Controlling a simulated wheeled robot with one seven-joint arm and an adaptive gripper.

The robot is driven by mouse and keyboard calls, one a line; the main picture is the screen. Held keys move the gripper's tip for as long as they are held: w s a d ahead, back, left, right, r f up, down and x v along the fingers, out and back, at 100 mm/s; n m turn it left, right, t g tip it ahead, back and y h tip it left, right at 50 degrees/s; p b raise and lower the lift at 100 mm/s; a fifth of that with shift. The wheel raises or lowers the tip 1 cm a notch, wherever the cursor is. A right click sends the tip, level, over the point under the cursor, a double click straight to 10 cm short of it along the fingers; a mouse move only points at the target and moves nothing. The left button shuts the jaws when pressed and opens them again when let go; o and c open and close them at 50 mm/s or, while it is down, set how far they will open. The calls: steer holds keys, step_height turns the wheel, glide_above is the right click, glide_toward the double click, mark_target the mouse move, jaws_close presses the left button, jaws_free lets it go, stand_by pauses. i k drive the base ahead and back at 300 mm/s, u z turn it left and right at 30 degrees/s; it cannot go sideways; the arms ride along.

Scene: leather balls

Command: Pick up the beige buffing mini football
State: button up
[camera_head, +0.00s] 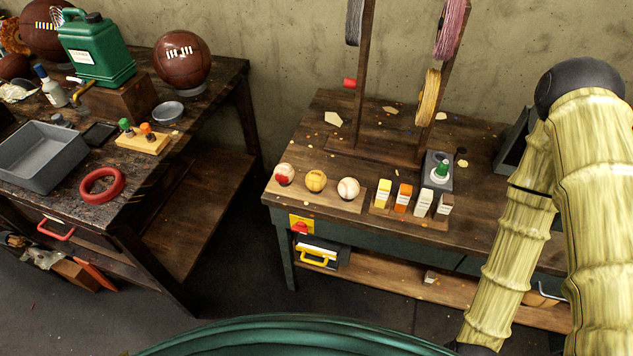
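Three small balls stand in a row on a wooden board at the front left of the right-hand bench. The left one is a cream ball with a red patch (284,174). The middle one is an ochre-yellow ball (316,181). The right one is a pale cream ball with dark seam marks (348,190). I cannot tell for certain which of them is the beige buffing mini football; the pale cream one is nearest to beige. My arm, in a yellowish sleeve, hangs down the right side, apart from the balls. My gripper is not in view.
The left bench holds a brown ball (182,63), a green can (97,50), a grey tray (40,155) and a red ring (100,184).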

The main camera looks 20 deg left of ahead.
mark_target(315, 180)
steer(key=z, duration=1)
steer(key=k, duration=1.05)
steer(key=u, duration=1.5)
steer(key=i, duration=0.5)
steer(key=u, duration=0.05)
